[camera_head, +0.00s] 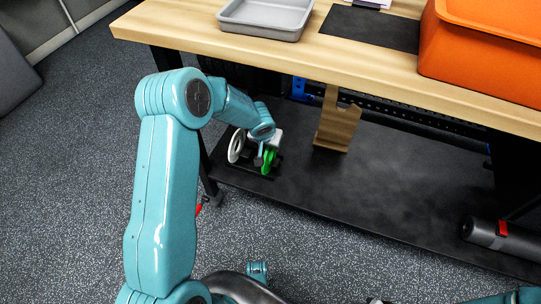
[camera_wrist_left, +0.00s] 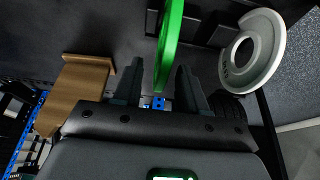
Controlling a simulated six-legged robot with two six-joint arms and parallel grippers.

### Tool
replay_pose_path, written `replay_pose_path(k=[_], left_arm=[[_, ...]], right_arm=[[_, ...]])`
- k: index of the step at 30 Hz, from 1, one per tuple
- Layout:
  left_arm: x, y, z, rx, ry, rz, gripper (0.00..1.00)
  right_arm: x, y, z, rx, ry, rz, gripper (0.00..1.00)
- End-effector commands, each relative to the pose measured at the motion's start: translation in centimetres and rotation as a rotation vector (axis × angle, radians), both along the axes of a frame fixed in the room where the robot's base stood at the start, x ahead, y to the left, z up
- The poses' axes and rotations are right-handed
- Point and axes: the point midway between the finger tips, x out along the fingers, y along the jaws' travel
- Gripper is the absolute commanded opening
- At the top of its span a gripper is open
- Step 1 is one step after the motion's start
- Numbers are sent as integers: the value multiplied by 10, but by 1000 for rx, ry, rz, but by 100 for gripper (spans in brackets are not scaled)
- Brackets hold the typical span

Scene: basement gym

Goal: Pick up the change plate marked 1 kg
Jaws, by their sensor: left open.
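A green change plate (camera_head: 268,161) stands on edge in a low black rack (camera_head: 262,174) on the lower shelf. In the left wrist view the green plate (camera_wrist_left: 170,40) is seen nearly edge-on, and its near edge lies between the fingers of my left gripper (camera_wrist_left: 161,66). The fingers are open, with a gap on both sides of the plate. A white change plate (camera_head: 236,146) stands to the left of the green one; in the wrist view it (camera_wrist_left: 240,72) is on the right, with a mark too small to read. No mark shows on the green plate. My right gripper is not in view.
The wooden bench top (camera_head: 300,58) overhangs the shelf (camera_head: 370,190). A wooden stand (camera_head: 334,128) is right of the rack. A dark roll (camera_head: 500,236) lies at the shelf's right end. A grey tray (camera_head: 266,18) and orange bin (camera_head: 480,60) are on top. The shelf's middle is clear.

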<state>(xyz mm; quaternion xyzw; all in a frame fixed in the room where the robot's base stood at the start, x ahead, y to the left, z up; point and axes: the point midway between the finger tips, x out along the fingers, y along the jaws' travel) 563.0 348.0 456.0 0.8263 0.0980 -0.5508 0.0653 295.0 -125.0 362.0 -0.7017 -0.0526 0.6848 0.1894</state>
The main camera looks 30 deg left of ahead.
Motion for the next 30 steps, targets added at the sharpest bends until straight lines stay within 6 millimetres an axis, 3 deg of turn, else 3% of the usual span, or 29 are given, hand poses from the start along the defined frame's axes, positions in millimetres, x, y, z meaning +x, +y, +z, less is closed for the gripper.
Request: replay_pose_path(k=[8, 17, 21, 30], left_arm=[[14, 7, -40, -1, 3, 0, 42], [16, 8, -45, 0, 1, 0, 42], [16, 8, -45, 0, 1, 0, 0], [16, 8, -45, 0, 1, 0, 0]], right_arm=[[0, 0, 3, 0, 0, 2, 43], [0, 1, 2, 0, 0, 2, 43], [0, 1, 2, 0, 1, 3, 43], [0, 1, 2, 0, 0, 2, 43]])
